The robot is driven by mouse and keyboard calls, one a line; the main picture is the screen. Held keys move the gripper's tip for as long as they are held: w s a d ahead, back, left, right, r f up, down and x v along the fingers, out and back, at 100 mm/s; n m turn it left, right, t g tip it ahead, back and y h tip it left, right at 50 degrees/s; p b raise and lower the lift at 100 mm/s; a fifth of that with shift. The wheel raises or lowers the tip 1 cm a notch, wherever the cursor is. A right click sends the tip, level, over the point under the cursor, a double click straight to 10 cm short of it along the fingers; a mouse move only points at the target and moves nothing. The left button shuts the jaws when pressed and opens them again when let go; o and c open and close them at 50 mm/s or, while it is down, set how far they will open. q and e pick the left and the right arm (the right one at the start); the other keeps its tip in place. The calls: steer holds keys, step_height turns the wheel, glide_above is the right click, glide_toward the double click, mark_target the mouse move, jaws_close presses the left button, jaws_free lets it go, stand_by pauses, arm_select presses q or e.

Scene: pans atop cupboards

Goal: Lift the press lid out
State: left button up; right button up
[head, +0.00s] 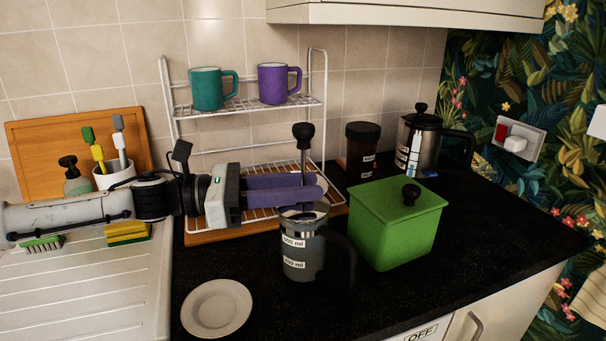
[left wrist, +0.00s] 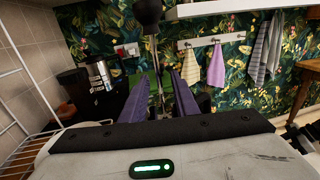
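A glass press (head: 300,257) with volume labels and a dark handle stands on the black worktop in the head view. Its press lid (head: 303,213) sits at the top of the glass, and a thin rod rises from it to a black knob (head: 304,131). The knob also shows in the left wrist view (left wrist: 148,12). My left gripper (head: 312,190) reaches in level from the left, just above the lid and below the knob. Its purple fingers (left wrist: 157,95) are apart, with the rod between them. I cannot tell whether either finger touches the rod. My right gripper is not in view.
A green box (head: 393,231) with a black knob stands right of the press. A brown jar (head: 360,155) and a second press (head: 418,145) stand behind. A wire rack (head: 246,107) with two mugs is behind my gripper. A plate (head: 216,308) lies front left.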

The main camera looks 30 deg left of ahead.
mark_target(304, 170)
arm_select(q)
steer(key=shift+w+d, duration=0.25)
jaws_close()
steer(key=shift+r+p, duration=0.7)
steer(key=shift+r, duration=0.85)
